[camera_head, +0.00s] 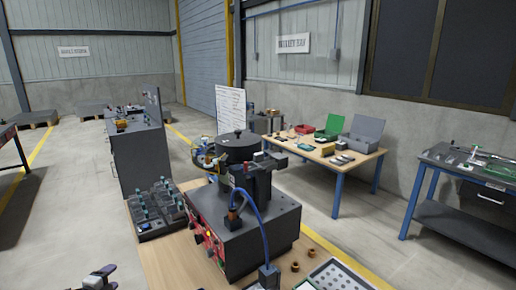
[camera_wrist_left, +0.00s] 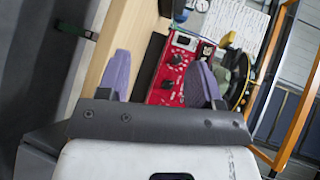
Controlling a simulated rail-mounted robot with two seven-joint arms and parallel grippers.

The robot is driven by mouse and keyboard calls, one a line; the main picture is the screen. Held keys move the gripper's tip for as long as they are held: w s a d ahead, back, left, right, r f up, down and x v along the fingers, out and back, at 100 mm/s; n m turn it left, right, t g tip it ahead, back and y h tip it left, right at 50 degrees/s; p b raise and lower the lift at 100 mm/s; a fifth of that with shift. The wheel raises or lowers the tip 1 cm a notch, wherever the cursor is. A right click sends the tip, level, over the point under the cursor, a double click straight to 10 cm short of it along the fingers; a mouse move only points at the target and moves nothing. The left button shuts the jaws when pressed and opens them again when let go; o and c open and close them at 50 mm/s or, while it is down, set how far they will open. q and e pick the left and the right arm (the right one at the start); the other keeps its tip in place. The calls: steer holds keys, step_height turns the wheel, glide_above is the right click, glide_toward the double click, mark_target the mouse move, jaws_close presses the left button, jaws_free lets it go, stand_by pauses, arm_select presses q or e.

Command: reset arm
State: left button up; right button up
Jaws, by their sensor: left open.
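My left gripper (camera_head: 98,278) shows at the bottom left of the head view, low and left of the wooden table that carries the bowl feeder. In the left wrist view its two purple fingers (camera_wrist_left: 160,80) stand wide apart, open, with nothing between them. The bowl feeder (camera_head: 236,148), a dark round bowl, stands behind a dark control box (camera_head: 258,225) with a red front panel. That red panel (camera_wrist_left: 172,66) shows beyond the fingers in the left wrist view. My right gripper is not in either view.
A rack of teal-topped parts (camera_head: 157,211) stands on the table left of the control box. A blue hose (camera_head: 259,222) arches in front of it. A tray (camera_head: 338,275) and small brown rings (camera_head: 300,266) lie at the front right. The floor (camera_head: 70,215) at left is clear.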

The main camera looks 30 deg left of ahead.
arm_select(q)
steer(key=s+d+f+n+g, duration=0.2)
steer(key=s+d+n+g, duration=0.1)
steer(key=d, duration=0.5)
steer(key=s+d+f+n+g+y, duration=0.1)
steer(key=s+d+f+n+g, duration=0.2)
steer(key=d, duration=0.6)
steer(key=s+d+f+n+g, duration=0.2)
steer(key=s+d+n+g, duration=0.1)
steer(key=d, duration=0.5)
steer(key=s+d+r+n+h+p, duration=0.1)
steer(key=s+d+h, duration=0.35)
steer(key=d, duration=0.95)
steer(key=s+d+r+n+h, duration=0.1)
steer(key=s+d+h, duration=0.3)
steer(key=d, duration=1.1)
step_height(320, 180, up, 37)
steer(key=s+p, duration=0.1)
steer(key=p, duration=3.7)
steer(key=shift+s+a+g+y, duration=0.2)
steer(key=shift+s+g+y, duration=0.1)
steer(key=shift+y, duration=0.15)
steer(key=shift+r, duration=0.1)
